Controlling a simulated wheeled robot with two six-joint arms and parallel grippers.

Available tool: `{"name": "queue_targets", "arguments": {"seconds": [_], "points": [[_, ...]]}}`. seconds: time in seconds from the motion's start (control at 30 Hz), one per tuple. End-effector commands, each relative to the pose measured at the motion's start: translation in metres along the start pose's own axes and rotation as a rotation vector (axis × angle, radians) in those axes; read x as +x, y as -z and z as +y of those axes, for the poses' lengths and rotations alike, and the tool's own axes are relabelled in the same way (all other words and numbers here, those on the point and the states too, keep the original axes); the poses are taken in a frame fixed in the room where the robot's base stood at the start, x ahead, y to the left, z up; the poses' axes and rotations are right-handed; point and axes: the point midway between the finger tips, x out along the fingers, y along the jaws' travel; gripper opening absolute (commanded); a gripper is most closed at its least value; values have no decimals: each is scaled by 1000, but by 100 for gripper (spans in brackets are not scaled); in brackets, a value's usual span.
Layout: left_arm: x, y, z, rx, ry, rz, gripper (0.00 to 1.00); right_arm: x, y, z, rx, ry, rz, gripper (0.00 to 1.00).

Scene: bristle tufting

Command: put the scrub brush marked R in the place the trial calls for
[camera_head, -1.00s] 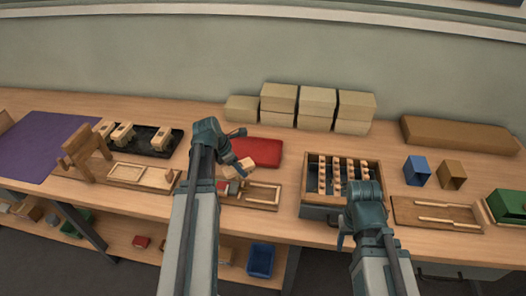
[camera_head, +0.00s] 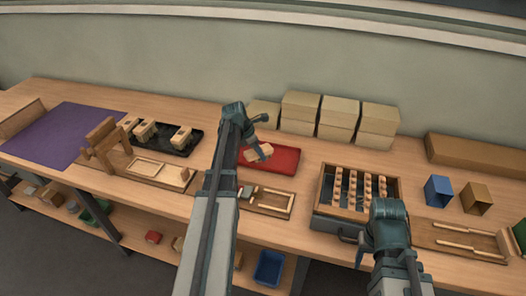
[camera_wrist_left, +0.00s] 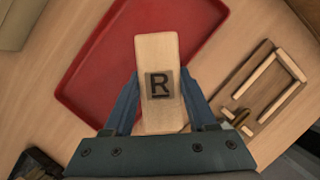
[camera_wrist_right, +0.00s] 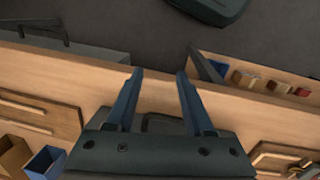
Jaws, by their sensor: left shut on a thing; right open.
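The scrub brush marked R (camera_wrist_left: 160,82) is a pale wooden block with a dark R label on its face. My left gripper (camera_head: 259,151) is shut on it, and it also shows in the head view (camera_head: 256,154). The left wrist view shows the brush between the two fingers, over the red tray (camera_wrist_left: 97,72). In the head view the brush hides part of the red tray (camera_head: 284,160); I cannot tell if it touches it. My right gripper (camera_wrist_right: 160,75) is open and empty at the bench's front edge.
A wooden frame fixture (camera_head: 275,203) lies in front of the red tray. A divided box with pegs (camera_head: 325,210) stands to the right. A black tray (camera_head: 188,151) with several brush blocks and a purple mat (camera_head: 62,135) lie left. Stacked boxes (camera_head: 338,112) stand behind.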

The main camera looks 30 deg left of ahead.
Motion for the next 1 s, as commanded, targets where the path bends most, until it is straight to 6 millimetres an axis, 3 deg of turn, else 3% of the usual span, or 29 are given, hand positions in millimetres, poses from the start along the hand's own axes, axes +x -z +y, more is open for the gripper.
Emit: {"name": "queue_targets", "arguments": {"seconds": [0.03,0.13,0.53,0.8,1.0], "points": [[8,-12,15,2,0,0,0,2,0,0,0,0,0,52],[14,-24,28,2,0,0,0,4,0,0,0,0,0,52],[22,-37,43,1,0,-1,0,6,0,0,0,0,0,52],[55,-22,41,0,0,0,0,42,2,-4,0,0,0,52],[53,-23,41,1,0,0,0,40,2,-4,0,0,0,52]]}}
